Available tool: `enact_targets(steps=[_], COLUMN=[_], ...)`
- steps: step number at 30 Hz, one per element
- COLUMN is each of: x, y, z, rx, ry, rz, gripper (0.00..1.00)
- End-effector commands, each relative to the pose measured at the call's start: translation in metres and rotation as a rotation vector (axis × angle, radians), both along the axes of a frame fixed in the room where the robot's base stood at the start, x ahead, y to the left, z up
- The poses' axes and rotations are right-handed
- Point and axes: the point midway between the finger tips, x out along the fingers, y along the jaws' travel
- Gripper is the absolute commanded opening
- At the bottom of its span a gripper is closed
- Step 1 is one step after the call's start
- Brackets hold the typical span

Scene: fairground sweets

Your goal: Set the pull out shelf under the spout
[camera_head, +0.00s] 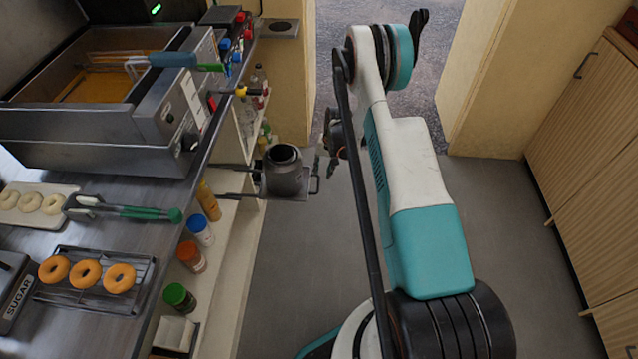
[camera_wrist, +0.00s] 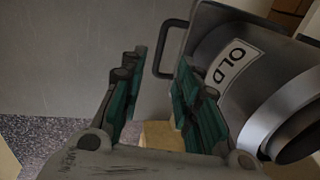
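The pull out shelf (camera_head: 308,166) is a small grey plate on two dark rails, sticking out from the counter side over the floor. A metal can (camera_head: 285,177) stands on it; the wrist view shows its label "OLD" (camera_wrist: 233,63). The shelf's looped front handle (camera_wrist: 165,48) lies ahead of my fingers, apart from them as far as I can tell. My gripper (camera_wrist: 158,72) is open with nothing between its green pads. In the head view my gripper (camera_head: 329,162) is just right of the shelf. A yellow-ended fitting (camera_head: 241,90) on the fryer front may be the spout.
The fryer (camera_head: 100,140) stands on the counter at the left. Bottles and jars (camera_head: 199,228) line the lower ledge beside the rails. Doughnuts on a rack (camera_head: 85,275) and tongs (camera_head: 120,211) lie on the counter. The floor (camera_head: 300,270) right of the ledge is clear.

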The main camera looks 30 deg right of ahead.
Motion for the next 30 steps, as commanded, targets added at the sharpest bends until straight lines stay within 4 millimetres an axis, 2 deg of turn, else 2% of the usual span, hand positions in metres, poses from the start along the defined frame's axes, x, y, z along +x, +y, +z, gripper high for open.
enact_targets(steps=[1, 6, 12, 17, 25, 26, 29, 30], x=[0.001, 0.005, 0.007, 0.008, 0.008, 0.008, 0.008, 0.008], y=[0.002, 0.007, 0.01, 0.011, 0.012, 0.012, 0.012, 0.012], z=[-0.015, -0.045, -0.068, -0.075, -0.075, -0.075, -0.075, -0.075], rx=[0.0, 0.0, 0.0, 0.0, 0.0, 0.0, 0.0, 0.0], ry=[0.0, 0.0, 0.0, 0.0, 0.0, 0.0, 0.0, 0.0], rz=[0.001, 0.002, 0.002, 0.001, 0.001, 0.001, 0.001, 0.001], gripper=[0.3, 0.3, 0.3, 0.3, 0.3, 0.25, 0.03, 0.0])
